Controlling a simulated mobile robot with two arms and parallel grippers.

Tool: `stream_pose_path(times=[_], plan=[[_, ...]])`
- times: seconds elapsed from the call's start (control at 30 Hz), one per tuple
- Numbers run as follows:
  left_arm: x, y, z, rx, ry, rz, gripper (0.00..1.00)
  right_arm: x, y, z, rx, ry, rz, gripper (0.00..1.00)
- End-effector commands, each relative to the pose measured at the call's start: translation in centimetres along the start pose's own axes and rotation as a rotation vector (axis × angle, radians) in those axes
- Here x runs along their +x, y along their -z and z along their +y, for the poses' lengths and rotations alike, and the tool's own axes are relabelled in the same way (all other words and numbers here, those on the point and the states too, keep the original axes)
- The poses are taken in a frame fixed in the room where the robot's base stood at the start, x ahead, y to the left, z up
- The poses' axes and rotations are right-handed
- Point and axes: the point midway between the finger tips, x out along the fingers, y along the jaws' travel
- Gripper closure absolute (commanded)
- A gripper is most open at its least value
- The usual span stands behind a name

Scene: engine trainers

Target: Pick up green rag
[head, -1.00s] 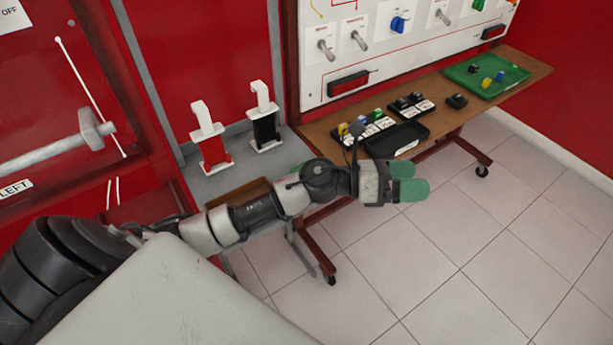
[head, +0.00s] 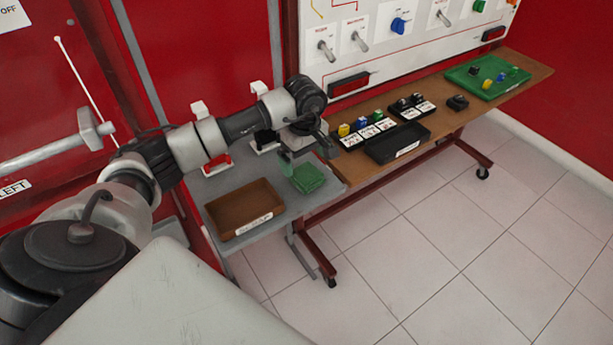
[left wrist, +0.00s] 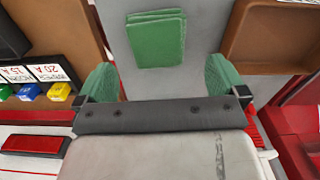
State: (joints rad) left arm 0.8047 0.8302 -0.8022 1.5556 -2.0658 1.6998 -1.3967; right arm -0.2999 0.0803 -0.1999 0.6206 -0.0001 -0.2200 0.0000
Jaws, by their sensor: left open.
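The green rag (head: 309,178) lies folded flat on the grey table (head: 278,172), near its right end. In the left wrist view the rag (left wrist: 156,40) lies ahead of my fingers, between their lines, with bare table around it. My left gripper (head: 304,156) hangs over the table just behind the rag in the head view. Its green-padded fingers are spread wide and empty, also in the left wrist view (left wrist: 162,80). The rag appears apart from both fingers. My right gripper is not in view.
A brown tray (head: 219,221) sits left of the rag. Red (head: 217,166) and black (head: 265,139) holders with white tops stand behind, partly hidden by my arm. A wooden bench (head: 443,120) to the right carries a black tray (head: 380,149) and a green tray (head: 462,76).

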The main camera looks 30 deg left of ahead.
Motion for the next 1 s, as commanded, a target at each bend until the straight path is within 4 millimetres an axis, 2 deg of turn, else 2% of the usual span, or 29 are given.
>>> stream_pose_path(times=[0.17, 0.43, 0.73, 0.77, 1.0], plan=[[1.3, -0.1, 0.0, -0.001, 0.001, -0.003, 0.00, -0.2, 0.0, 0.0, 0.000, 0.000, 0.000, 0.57], [5.2, -0.4, 0.2, -0.001, 0.000, -0.003, 0.00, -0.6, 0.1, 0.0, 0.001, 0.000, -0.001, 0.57], [5.8, -0.4, 0.3, -0.001, -0.003, -0.002, 0.00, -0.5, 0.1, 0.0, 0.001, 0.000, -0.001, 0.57], [5.8, -0.4, 0.3, -0.001, -0.003, -0.002, 0.02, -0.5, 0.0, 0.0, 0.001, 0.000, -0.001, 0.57], [5.8, -0.4, 0.3, -0.001, -0.003, -0.002, 0.38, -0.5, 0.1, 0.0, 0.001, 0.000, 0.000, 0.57]])
